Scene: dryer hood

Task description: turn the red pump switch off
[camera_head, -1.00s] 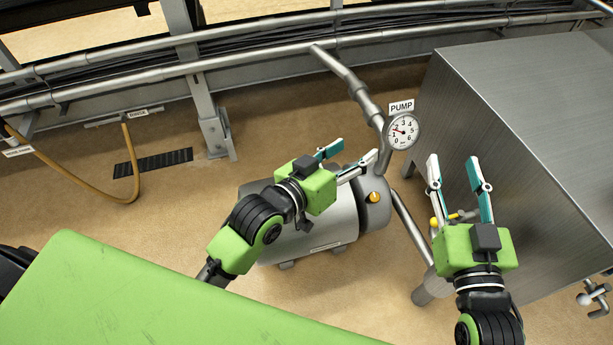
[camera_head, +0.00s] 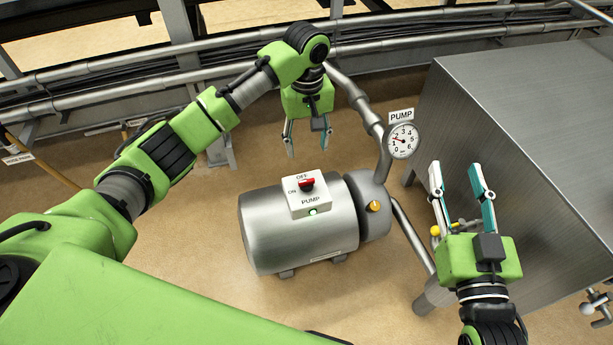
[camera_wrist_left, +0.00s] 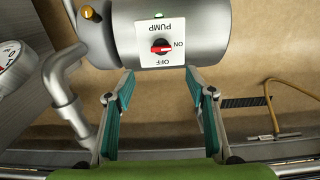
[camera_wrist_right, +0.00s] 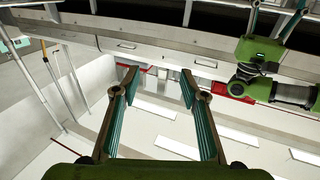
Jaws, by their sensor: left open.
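The red pump switch (camera_head: 306,184) is a knob on a white box (camera_head: 309,200) marked OFF, ON and PUMP, on top of the grey pump (camera_head: 268,230). In the left wrist view the red knob (camera_wrist_left: 161,47) lies roughly crosswise, in line with the ON mark. A small green lamp (camera_head: 313,211) on the box looks lit. My left gripper (camera_head: 307,146) is open and empty, pointing down beyond the box on its OFF side, apart from the knob. In the left wrist view the box is ahead between its fingertips (camera_wrist_left: 159,74). My right gripper (camera_head: 456,168) is open and empty.
A pressure gauge (camera_head: 402,141) and pipe stand right of my left gripper. A yellow knob (camera_head: 374,206) is on the pump's right end. A large metal cabinet (camera_head: 520,130) fills the right. Pipe rails (camera_head: 420,38) run along the back. Floor left of the pump is clear.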

